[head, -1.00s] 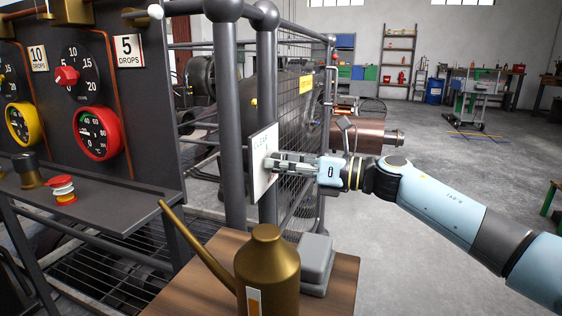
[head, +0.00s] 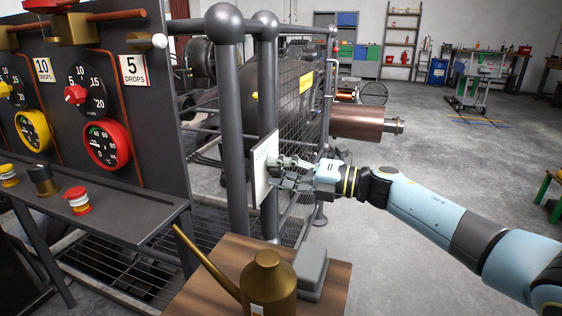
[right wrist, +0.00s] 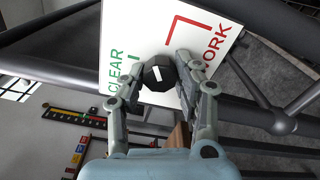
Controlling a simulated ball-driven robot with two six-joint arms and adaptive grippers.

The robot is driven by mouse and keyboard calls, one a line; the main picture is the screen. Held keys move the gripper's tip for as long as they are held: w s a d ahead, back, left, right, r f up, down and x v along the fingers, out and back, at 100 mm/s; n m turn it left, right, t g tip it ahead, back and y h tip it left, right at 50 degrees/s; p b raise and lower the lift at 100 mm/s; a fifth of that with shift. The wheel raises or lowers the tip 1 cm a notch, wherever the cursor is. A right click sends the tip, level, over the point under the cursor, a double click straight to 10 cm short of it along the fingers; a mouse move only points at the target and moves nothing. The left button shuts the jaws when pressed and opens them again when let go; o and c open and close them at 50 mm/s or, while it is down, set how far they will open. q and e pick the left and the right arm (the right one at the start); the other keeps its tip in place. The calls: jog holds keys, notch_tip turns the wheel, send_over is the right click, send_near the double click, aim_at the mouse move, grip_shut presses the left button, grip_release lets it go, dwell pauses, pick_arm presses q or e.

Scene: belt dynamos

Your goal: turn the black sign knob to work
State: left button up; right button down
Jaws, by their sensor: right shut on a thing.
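The white sign plate (head: 262,168) hangs on the grey posts of the wire fence. In the right wrist view the sign (right wrist: 217,30) shows green CLEAR at left and red WORK at right, each with a coloured mark. The black sign knob (right wrist: 160,78), faceted with a short white line, sits between the words. My right gripper (head: 273,172) is at the plate, its fingers on either side of the knob and shut on it. The fingers look rolled about the wrist's axis. In the head view the fingers hide the knob. My left gripper is not in view.
An oil can (head: 268,283) and a grey box (head: 313,270) stand on a wooden table (head: 225,250) below the sign. A black panel with gauges and a shelf (head: 120,205) is at left. Grey floor (head: 400,240) lies open at right.

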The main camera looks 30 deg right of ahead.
jog(key=shift+r+m+p, duration=0.2)
jog(key=shift+m+p, duration=0.35)
jog(key=shift+m, duration=0.45)
jog(key=shift+m+p, duration=0.7)
jog(key=shift+m, duration=0.4)
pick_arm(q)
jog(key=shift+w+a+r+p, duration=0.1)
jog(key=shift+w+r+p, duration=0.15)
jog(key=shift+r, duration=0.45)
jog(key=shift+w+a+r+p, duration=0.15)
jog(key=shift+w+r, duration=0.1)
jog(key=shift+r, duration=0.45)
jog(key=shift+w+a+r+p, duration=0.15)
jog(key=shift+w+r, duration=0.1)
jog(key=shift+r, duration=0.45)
pick_arm(e)
jog(key=shift+f+m, duration=0.1)
jog(key=shift+m, duration=1)
jog(key=shift+f, duration=0.1)
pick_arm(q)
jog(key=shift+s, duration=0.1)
pick_arm(e)
jog(key=c, duration=0.9)
grip_release()
jog(key=shift+c, duration=0.2)
jog(key=v, duration=1.2)
